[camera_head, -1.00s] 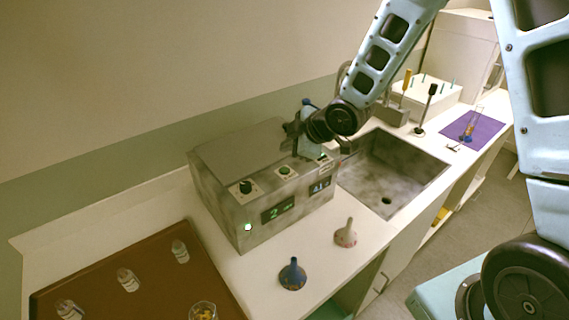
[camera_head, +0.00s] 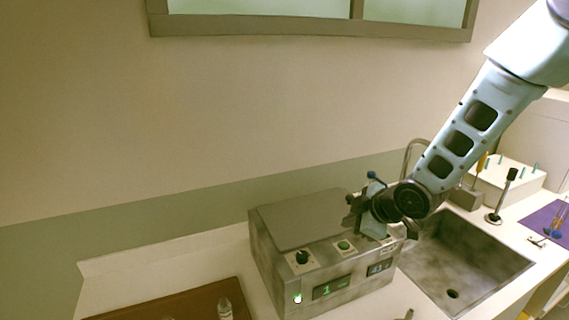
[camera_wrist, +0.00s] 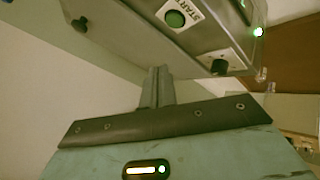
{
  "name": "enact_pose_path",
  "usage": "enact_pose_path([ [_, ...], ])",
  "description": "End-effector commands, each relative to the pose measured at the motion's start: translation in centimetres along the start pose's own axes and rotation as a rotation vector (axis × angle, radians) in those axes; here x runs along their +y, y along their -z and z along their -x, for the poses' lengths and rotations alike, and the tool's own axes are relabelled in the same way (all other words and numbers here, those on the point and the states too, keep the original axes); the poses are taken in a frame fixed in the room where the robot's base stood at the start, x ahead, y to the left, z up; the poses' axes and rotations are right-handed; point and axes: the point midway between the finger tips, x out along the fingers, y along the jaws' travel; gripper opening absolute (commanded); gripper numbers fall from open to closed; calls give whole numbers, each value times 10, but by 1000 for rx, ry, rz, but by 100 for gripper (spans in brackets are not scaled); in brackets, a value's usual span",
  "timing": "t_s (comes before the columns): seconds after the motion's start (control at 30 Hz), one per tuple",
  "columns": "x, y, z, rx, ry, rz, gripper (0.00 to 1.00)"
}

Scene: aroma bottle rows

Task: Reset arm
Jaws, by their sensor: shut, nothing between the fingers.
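My gripper (camera_head: 352,214) is at the end of my arm, above the right side of a grey box-shaped machine (camera_head: 273,262). In the wrist view the fingers (camera_wrist: 157,86) are together with nothing between them, and the machine's front panel (camera_wrist: 196,50) fills the top of the picture. A green START button (camera_wrist: 175,18) and a black knob (camera_wrist: 219,66) show there. In the head view the machine's lid (camera_head: 305,218) is down and its left display (camera_head: 331,288) is lit green. I cannot tell the exact gap between gripper and machine.
A sink (camera_head: 450,268) lies right of the machine, with a tap (camera_head: 408,150) behind it. A white rack (camera_head: 510,180) and purple mat (camera_head: 552,218) are farther right. A brown tray (camera_head: 185,305) with a small bottle (camera_head: 225,307) is at the lower left.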

Motion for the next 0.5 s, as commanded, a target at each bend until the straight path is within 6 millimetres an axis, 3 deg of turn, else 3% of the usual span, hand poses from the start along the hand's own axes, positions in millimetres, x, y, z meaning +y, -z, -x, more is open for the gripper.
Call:
enact_pose_path([
  [0.17,-80,19,18,-146,121,-163,0],
  [0.3,-167,22,59,-328,235,-342,0],
  [0.4,-219,16,90,-451,297,-444,0],
  [0.5,-257,8,117,-549,338,-516,0],
])
